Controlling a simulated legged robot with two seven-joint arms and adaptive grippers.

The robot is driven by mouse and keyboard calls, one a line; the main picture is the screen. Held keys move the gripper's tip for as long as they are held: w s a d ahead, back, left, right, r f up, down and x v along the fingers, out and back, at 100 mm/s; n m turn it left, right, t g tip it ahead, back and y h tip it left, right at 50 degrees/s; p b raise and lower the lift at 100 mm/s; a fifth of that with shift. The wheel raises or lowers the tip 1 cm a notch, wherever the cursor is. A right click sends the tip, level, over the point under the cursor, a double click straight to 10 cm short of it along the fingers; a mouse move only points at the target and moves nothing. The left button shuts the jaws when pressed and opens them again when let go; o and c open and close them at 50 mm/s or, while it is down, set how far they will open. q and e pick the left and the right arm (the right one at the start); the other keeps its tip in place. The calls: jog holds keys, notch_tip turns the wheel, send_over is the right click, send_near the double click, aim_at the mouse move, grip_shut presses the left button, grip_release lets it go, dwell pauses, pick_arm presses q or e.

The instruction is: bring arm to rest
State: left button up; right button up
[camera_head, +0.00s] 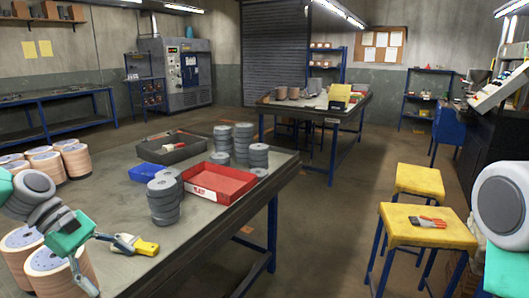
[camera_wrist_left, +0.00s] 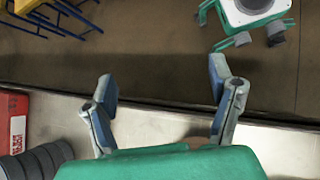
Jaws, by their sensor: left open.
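My left gripper (camera_head: 112,265) is low at the left of the head view, over the near table's front part. Its jaws are apart. In the left wrist view the two fingers (camera_wrist_left: 164,90) are spread with nothing between them, and the table edge and floor show beyond. A yellow-and-grey piece (camera_head: 145,247) shows at the upper finger in the head view; I cannot tell if it touches. My right arm (camera_head: 505,212) shows only in part at the right edge of the head view; its gripper is out of sight.
Grey disc stacks (camera_head: 163,200), a red bin (camera_head: 218,182), a dark tray (camera_head: 172,148) and a blue item (camera_head: 147,172) are on the table. Tan disc stacks (camera_head: 44,165) stand left, some beside my left arm. Yellow stools (camera_head: 425,226) stand right, with open floor between.

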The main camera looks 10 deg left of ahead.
pick_arm(q)
jog(key=s+d+f+m+y+b, duration=0.1)
jog(key=s+d+f+m+y, duration=0.15)
jog(key=f, duration=0.45)
jog(key=s+d+f+m+y+b, duration=0.1)
jog(key=s+d+f+m+b, duration=0.15)
jog(key=f, duration=0.45)
jog(key=s+d+f+m+y+b, duration=0.1)
jog(key=s+d+f, duration=0.2)
jog(key=f, duration=0.5)
jog(key=s+f+m+y+b, duration=0.3)
jog(key=s+f+m, duration=0.6)
jog(key=s, duration=0.6)
notch_tip(320, 180, down, 3)
jog(key=shift+d+r+m+y, duration=0.15)
jog(key=shift+m+y, duration=0.25)
jog(key=shift+y, duration=0.05)
jog(key=shift+d, duration=0.1)
